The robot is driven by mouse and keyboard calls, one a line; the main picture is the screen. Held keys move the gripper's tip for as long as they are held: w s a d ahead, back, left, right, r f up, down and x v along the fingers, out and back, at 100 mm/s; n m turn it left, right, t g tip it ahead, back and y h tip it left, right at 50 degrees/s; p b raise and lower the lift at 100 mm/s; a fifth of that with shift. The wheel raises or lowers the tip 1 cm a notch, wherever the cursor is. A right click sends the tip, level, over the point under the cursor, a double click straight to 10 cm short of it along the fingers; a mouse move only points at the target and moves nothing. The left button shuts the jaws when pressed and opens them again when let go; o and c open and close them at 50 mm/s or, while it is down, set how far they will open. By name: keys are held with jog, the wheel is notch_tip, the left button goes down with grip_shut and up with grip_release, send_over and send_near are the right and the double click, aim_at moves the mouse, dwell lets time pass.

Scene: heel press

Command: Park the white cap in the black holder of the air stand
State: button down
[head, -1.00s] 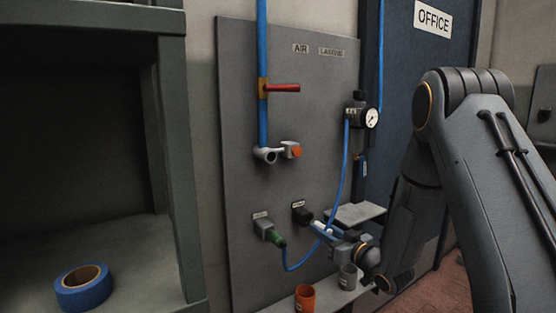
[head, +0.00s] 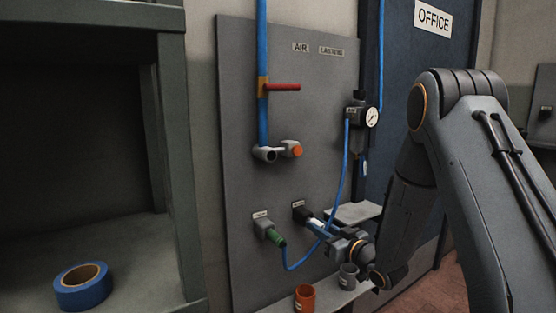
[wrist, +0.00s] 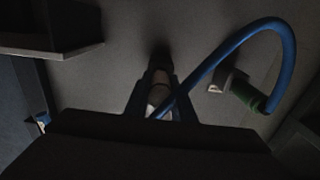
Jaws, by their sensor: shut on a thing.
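The white cap (head: 318,224) is between the blue-edged fingers of my gripper (head: 314,223), which is shut on it. In the wrist view the cap (wrist: 158,92) shows as a pale, shaded cylinder between the fingers of the gripper (wrist: 156,90). The black holder (head: 300,213) sticks out from the lower part of the grey panel, directly ahead of the cap. In the wrist view the dark holder (wrist: 161,61) lines up with the cap's far end. The cap's end is at or very near the holder's mouth; I cannot tell how deep it sits.
A green connector (head: 277,238) on a blue hose is in the grey socket (head: 262,226) just left of the holder. The hose loops close under my gripper. An orange cup (head: 305,297) and a grey cup (head: 348,275) stand below. A small shelf (head: 357,213) is to the right.

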jog(key=shift+w+a, duration=0.35)
jog(key=shift+w, duration=0.2)
jog(key=c, duration=1.4)
grip_release()
jog(key=shift+c, duration=0.2)
